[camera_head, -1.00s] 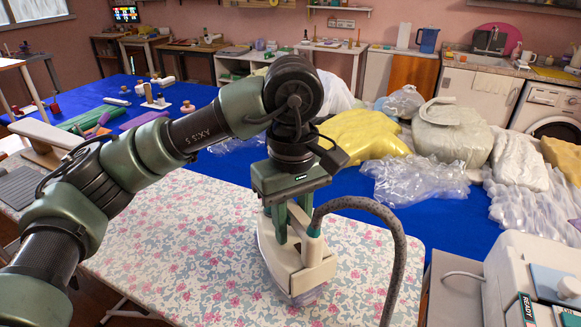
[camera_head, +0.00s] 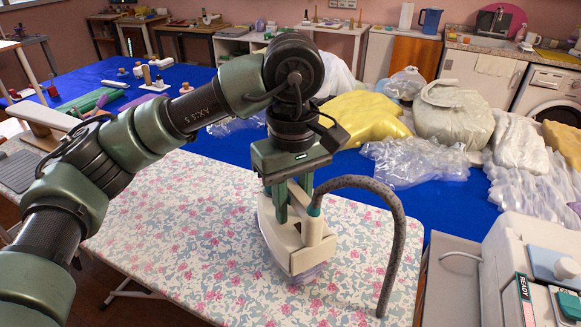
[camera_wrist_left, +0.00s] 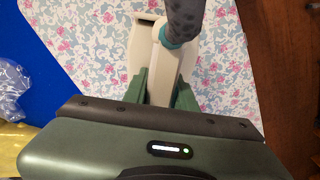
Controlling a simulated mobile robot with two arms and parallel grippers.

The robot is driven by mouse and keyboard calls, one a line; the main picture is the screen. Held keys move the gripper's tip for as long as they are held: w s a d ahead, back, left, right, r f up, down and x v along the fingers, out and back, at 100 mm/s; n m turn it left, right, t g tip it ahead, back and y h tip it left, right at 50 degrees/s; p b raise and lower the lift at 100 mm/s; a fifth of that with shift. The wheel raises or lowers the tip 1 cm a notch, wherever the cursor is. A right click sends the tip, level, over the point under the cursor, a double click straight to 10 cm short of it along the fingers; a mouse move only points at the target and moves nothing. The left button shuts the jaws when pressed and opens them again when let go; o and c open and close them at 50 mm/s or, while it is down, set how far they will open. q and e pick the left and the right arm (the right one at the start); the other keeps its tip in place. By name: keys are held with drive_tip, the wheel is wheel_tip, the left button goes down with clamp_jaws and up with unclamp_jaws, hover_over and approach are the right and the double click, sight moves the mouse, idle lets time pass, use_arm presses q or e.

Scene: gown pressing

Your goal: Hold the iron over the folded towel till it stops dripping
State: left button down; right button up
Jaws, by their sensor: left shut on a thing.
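The iron (camera_head: 292,243) is cream-coloured with a pale, see-through-looking base and a grey hose rising from its handle. My left gripper (camera_head: 291,198) is shut on its handle from above. The iron is upright over the flowered pressing board (camera_head: 190,225); I cannot tell if its base touches the cover. The left wrist view shows the iron (camera_wrist_left: 143,45) between the green fingers (camera_wrist_left: 162,88), with flowered cloth around it. I cannot make out a folded towel or any drips. My right gripper is not in view.
A beige machine (camera_head: 535,265) with a READY label stands at the right, near the hanging hose (camera_head: 398,235). Clear plastic bags (camera_head: 415,162) and a yellow bundle (camera_head: 362,118) lie on the blue surface (camera_head: 455,205) behind. The board's left part is bare.

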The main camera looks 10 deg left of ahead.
sight(292, 186)
use_arm(q)
drive_tip(key=shift+r, duration=0.15)
wheel_tip(292, 186, up, 7)
drive_tip(key=p, duration=0.4)
